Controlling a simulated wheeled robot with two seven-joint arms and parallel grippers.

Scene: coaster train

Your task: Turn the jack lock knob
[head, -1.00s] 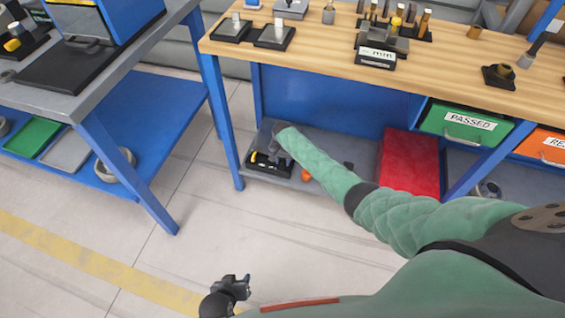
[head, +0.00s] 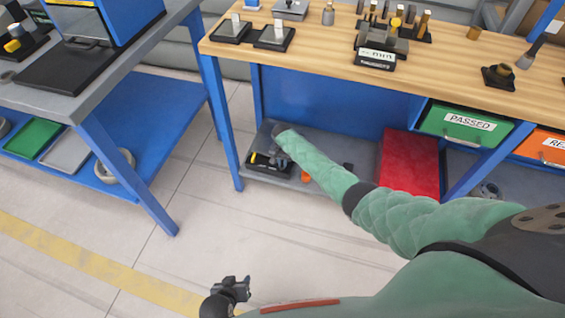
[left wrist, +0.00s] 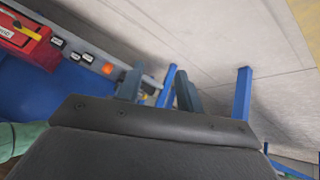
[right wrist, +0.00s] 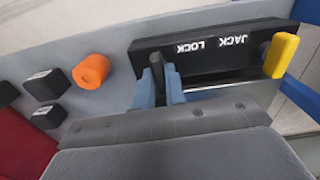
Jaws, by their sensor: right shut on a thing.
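The jack lock is a black panel (right wrist: 225,62) with white "JACK LOCK" lettering, upside down in the right wrist view. It lies on the grey lower shelf; its box (head: 262,167) also shows in the head view. A dark knob (right wrist: 157,66) stands at one end of the panel. My right gripper (right wrist: 158,90) is shut on this knob, and its fingers hide part of it. A yellow handle (right wrist: 281,55) stands at the panel's other end. My left gripper (head: 244,286) is far from the panel, above the floor; in the left wrist view its fingers (left wrist: 158,88) are apart and empty.
An orange knob (right wrist: 92,70) and black blocks (right wrist: 45,85) sit beside the panel on the shelf. A red case (head: 410,165) lies further right. The workbench top (head: 330,50) overhangs the shelf, and a blue leg (head: 222,130) stands left. The floor (head: 190,230) is clear.

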